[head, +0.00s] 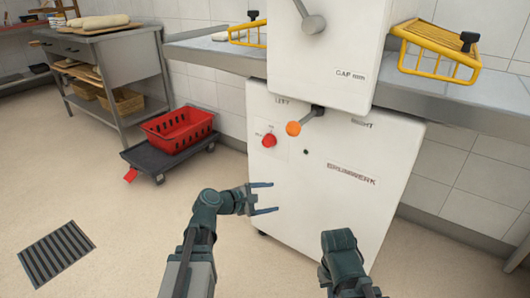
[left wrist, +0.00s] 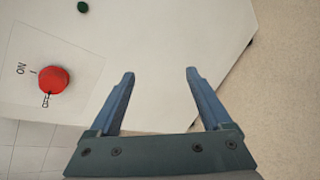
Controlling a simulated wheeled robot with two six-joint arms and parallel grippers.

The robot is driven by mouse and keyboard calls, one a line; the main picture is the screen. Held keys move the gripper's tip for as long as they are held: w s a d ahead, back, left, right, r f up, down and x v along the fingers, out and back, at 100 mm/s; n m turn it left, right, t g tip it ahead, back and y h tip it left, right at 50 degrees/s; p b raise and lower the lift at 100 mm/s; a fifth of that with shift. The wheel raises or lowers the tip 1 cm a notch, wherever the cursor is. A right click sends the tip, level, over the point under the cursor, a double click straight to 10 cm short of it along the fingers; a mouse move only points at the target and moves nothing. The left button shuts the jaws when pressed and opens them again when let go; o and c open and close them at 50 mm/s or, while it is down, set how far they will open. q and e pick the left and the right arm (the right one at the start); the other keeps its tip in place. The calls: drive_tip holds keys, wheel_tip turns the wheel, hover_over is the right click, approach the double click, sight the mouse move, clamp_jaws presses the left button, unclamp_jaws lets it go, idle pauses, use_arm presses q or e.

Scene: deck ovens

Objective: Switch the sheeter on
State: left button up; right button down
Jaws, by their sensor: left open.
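The sheeter (head: 335,165) is a white machine with the word GRUNWERK on its front. Its red rotary switch (head: 269,140) sits on a small plate at the upper left of the lower body. In the left wrist view the red knob (left wrist: 53,80) shows beside ON, I and OFF markings; which one it points to I cannot tell for sure. My left gripper (head: 266,198) is open and empty, below the switch and apart from it. In the left wrist view its fingers (left wrist: 160,75) are spread over the white panel, right of the knob. My right arm shows at the bottom; its fingers are hidden.
An orange-ball lever (head: 293,128) juts out right of the switch, under LEFT and RIGHT labels. A dark green dot (head: 306,152) is below it. A red crate (head: 178,128) on a dark dolly (head: 160,163) stands left. Floor in front is clear around a drain grate (head: 57,254).

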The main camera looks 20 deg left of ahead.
sight(266, 143)
use_arm(q)
drive_tip(key=w+a+r+n+t+y, duration=0.25)
drive_tip(key=a+r+n+t, duration=0.35)
drive_tip(key=a+r+n, duration=0.45)
drive_tip(key=w+d, duration=0.1)
drive_tip(key=w, duration=0.3)
drive_tip(key=w+d+f+n, duration=0.1)
drive_tip(key=w+d, duration=0.1)
drive_tip(key=w, duration=0.3)
drive_tip(key=w+d+n, duration=0.1)
drive_tip(key=w+d, duration=0.1)
drive_tip(key=w, duration=0.2)
drive_tip(key=shift+w+f+h, duration=0.25)
drive_tip(key=shift+w+h, duration=0.1)
drive_tip(key=shift+w, duration=0.05)
clamp_jaws()
